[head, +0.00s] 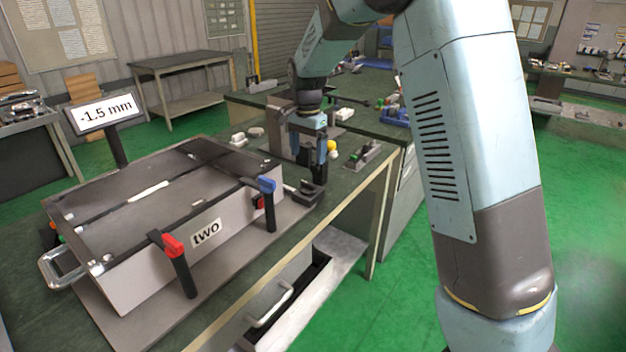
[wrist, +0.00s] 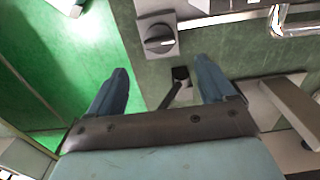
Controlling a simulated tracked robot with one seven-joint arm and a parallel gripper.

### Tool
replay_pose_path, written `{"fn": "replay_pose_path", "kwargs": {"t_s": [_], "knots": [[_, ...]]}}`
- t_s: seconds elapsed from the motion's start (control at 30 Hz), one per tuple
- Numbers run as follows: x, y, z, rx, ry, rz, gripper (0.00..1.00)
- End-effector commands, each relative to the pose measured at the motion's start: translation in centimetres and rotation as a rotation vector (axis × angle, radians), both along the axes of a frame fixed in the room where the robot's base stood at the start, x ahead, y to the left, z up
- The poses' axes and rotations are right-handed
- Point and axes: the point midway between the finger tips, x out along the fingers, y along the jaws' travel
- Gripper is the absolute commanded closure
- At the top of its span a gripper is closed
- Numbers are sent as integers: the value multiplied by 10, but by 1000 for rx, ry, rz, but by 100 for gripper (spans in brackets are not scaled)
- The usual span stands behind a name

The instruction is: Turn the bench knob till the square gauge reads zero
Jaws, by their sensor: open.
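The gauge (head: 107,110) is a white rectangular display on a dark post at the left of the head view and reads -1.5 mm. In the wrist view, a dark round knob (wrist: 158,39) with a raised grip bar sits on a grey square plate. My gripper (wrist: 163,70) is open, with its two blue fingers apart and nothing held between them. The knob lies just beyond the fingertips in that view, apart from them.
A small dark-headed lever (wrist: 180,74) shows between my fingers. A metal handle (wrist: 300,27) is at upper right. A yellow and white piece (head: 331,147) stands beside my gripper.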

Motion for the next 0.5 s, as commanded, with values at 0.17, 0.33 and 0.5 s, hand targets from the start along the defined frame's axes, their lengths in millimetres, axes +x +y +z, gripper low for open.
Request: {"fn": "replay_pose_path", "kwargs": {"t_s": [0.17,0.33,0.5], "knots": [[-1,-1,-33,-2,3,-1,17],[-1,-1,-61,-2,3,-1,17],[0,-1,-83,-2,1,-1,17]]}}
